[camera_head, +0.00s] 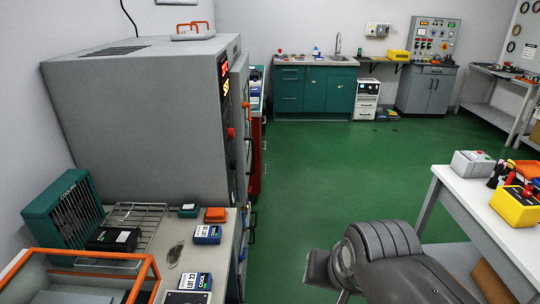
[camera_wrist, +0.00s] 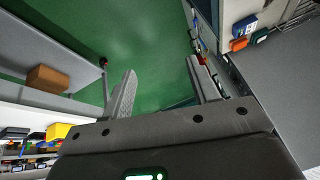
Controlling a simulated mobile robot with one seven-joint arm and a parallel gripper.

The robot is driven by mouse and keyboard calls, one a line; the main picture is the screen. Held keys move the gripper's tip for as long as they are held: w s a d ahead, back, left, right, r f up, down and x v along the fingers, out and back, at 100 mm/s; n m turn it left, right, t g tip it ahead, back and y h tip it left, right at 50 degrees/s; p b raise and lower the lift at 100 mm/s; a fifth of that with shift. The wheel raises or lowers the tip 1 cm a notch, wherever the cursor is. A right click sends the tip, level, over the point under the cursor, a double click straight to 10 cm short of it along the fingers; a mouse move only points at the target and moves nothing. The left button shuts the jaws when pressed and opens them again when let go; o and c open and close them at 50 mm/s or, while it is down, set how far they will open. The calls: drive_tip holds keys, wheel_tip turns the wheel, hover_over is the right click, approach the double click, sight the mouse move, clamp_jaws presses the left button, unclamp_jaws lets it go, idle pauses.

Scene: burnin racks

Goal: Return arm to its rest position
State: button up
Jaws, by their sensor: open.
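My gripper (camera_wrist: 162,84) is open in the wrist view, its two grey fingers spread wide apart. Only green floor (camera_wrist: 150,45) and a bit of the scene beyond show between them, and nothing is held. In the head view my dark grey arm (camera_head: 385,258) is at the bottom, right of centre, in the gap between the left bench and the right table. It looks bent, and its lower part is cut off by the frame edge. I cannot make out the fingertips in the head view.
A large grey oven (camera_head: 135,110) and a bench with labelled boxes (camera_head: 207,234) stand at left. Green floor (camera_head: 330,165) is clear toward the teal cabinet (camera_head: 310,90).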

drive_tip(key=d, duration=0.1)
drive_tip(key=d+n, duration=0.1)
drive_tip(key=d, duration=0.1)
drive_tip(key=d+r+n+h, duration=0.1)
drive_tip(key=shift+s+d, duration=0.35)
drive_tip(key=shift+s, duration=0.05)
drive_tip(key=shift+c, duration=0.2)
idle(1.7)
